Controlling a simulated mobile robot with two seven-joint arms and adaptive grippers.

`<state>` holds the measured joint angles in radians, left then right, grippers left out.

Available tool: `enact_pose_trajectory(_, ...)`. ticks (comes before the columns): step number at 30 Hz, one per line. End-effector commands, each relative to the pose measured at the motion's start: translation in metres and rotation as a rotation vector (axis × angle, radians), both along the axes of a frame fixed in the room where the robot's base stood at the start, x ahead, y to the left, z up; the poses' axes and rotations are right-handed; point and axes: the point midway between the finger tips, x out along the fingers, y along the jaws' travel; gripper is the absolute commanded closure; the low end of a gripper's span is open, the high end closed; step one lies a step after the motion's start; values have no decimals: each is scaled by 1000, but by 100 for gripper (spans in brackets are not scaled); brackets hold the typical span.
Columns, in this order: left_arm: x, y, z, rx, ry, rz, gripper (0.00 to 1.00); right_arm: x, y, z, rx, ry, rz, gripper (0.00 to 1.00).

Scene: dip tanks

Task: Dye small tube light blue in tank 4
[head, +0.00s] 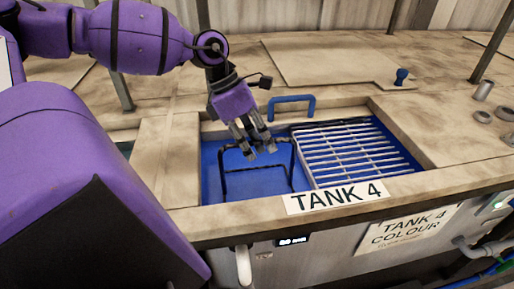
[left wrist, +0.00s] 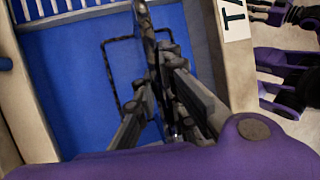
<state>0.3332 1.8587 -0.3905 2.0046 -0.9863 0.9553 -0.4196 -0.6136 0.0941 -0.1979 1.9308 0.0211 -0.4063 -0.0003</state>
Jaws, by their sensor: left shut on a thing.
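Tank 4 (head: 186,222) is a sunken tank with a blue interior, labelled "TANK 4" on its front rim. My left gripper (head: 263,150) reaches down over the left part of the tank, with fingers close together. It is shut on the top bar of a black wire frame (head: 225,178), which stands over the blue area. In the left wrist view the gripper (left wrist: 160,45) covers part of this frame (left wrist: 106,62). I cannot make out a small tube at the gripper; the fingers hide the grip.
A metal slatted rack (head: 355,150) fills the right part of the tank. A blue handle (head: 292,98) stands at its back edge. Small metal cylinders (head: 484,90) stand at the far right.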

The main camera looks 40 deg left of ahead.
Motion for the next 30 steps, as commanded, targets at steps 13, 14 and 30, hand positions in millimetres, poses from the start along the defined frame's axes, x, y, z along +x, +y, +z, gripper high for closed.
enact_pose_trajectory(13, 1, 0, 73, 1, -15, -1, 100, 19, 0, 21, 0, -49, 0, 60)
enact_pose_trajectory(14, 1, 0, 77, 1, -14, 0, 100, 20, 0, 21, 0, -51, 0, 60)
enact_pose_trajectory(30, 1, 0, 155, 0, -11, -1, 100, 16, 0, 17, 0, -40, 1, 60)
